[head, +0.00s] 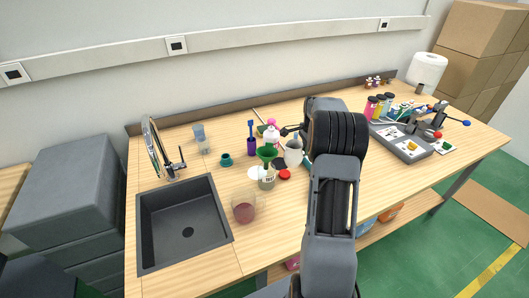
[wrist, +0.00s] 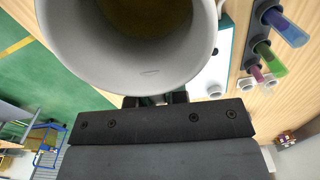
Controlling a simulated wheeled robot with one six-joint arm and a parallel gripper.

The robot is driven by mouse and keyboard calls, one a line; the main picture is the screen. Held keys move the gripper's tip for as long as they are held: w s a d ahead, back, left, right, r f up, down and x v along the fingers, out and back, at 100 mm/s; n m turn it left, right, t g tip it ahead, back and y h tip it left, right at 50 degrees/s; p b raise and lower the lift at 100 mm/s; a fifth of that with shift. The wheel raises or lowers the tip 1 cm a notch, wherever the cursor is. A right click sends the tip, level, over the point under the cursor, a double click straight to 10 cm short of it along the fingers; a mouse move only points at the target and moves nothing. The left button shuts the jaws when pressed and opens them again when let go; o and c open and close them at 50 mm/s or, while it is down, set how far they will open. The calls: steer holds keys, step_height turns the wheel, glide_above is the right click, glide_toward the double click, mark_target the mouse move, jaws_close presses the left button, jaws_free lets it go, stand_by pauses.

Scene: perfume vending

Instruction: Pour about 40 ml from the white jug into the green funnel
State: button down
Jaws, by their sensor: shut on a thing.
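The white jug (head: 293,153) is above or on the table just right of the green funnel (head: 266,152). In the wrist view the white jug (wrist: 205,75) fills the upper middle, and yellow-brown liquid shows inside its round mouth. My gripper (wrist: 155,99) is shut on the jug at its near side; in the head view my arm hides most of the gripper. The funnel sits on a small clear container (head: 267,180). I cannot tell whether the jug touches the table or how far it is tilted. The funnel does not show in the wrist view.
A red cap (head: 284,175) lies near the jug, and a glass with reddish liquid (head: 244,208) stands in front. A dark sink (head: 185,225) is at the left. A pink-topped bottle (head: 271,134) and purple holder (head: 251,145) stand behind. A grey tray (head: 408,147) is at the right.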

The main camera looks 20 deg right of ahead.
steer(key=shift+r, duration=0.1)
steer(key=shift+a+r+h+b, duration=0.6)
steer(key=shift+h+b, duration=0.2)
steer(key=shift+b, duration=0.1)
steer(key=r, duration=0.2)
steer(key=a+r+h+p, duration=0.1)
steer(key=r, duration=0.2)
steer(key=a+r+h+p, duration=0.1)
steer(key=r, duration=0.1)
steer(key=shift+w+r, duration=0.15)
steer(key=shift+r, duration=0.2)
steer(key=shift+w+a+r+g+h+b, duration=0.2)
steer(key=shift+a+r+h, duration=0.35)
steer(key=shift+a+h, duration=0.5)
steer(key=shift+w+a+r+g+h+b, duration=0.1)
steer(key=shift+a+r+g+h, duration=0.35)
steer(key=shift+h, duration=0.95)
steer(key=shift+w+a+r+g+h+b, duration=0.15)
steer(key=shift+a+r+h, duration=0.45)
steer(key=shift+a+h, duration=0.55)
steer(key=shift+a+f+h+p, duration=0.1)
steer(key=shift+a+h+p, duration=0.25)
steer(key=shift+h, duration=0.45)
steer(key=shift+a+r+h+p, duration=0.1)
steer(key=shift+r+h+p, duration=0.15)
steer(key=shift+p, duration=0.2)
steer(key=shift+w+a+r+h+p, duration=0.1)
steer(key=shift+a+r+h+p, duration=0.2)
steer(key=shift+h+p, duration=0.35)
